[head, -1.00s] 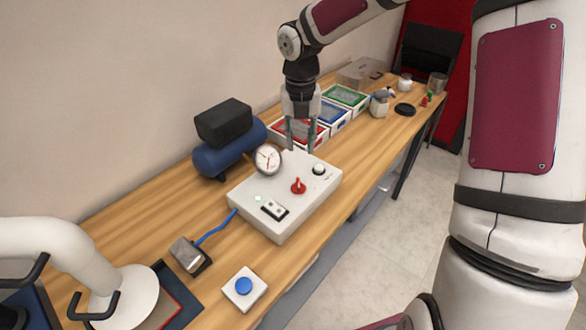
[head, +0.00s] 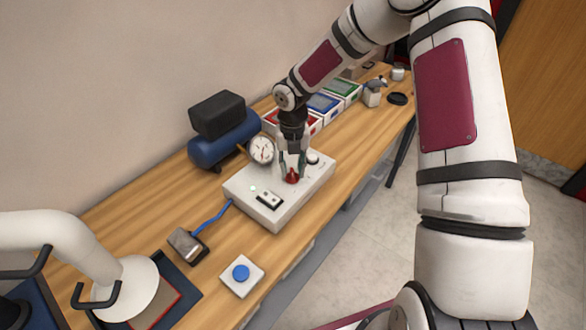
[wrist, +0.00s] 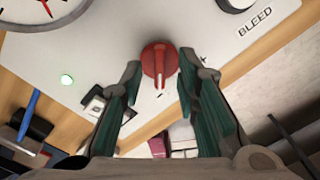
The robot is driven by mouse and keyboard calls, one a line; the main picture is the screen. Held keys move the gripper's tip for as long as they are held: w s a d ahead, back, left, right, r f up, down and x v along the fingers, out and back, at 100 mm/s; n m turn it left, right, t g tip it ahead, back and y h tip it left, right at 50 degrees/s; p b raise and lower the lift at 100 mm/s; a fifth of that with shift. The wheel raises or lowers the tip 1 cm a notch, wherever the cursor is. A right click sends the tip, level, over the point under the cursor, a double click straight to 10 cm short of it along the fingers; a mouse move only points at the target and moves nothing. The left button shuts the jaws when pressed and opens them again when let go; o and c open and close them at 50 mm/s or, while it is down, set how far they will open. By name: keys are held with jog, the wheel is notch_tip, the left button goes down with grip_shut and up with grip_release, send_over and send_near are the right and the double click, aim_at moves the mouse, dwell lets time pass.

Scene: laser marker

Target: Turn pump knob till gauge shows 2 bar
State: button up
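The red knob (head: 291,177) is on the top of the light-grey control box (head: 248,204). My gripper (head: 291,163) points down over it. In the wrist view the red knob (wrist: 158,62) lies between the two fingertips of my gripper (wrist: 159,72), with narrow gaps on both sides. The fingers are apart and hold nothing. The round gauge (head: 262,149) stands at the back of the box; its dial (wrist: 42,12) is cut off in the wrist view. Its needle shows, but the reading is too small to tell.
A knob (head: 312,157) marked BLEED in the wrist view sits behind the red one. A switch (head: 269,200) and a lit green lamp (head: 253,188) are in front. A blue compressor (head: 222,142) stands behind the box. A blue button (head: 241,273) is at the table's front.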

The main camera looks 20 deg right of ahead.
jog(key=shift+f, duration=0.45)
grip_shut()
jog(key=shift+m, duration=0.3)
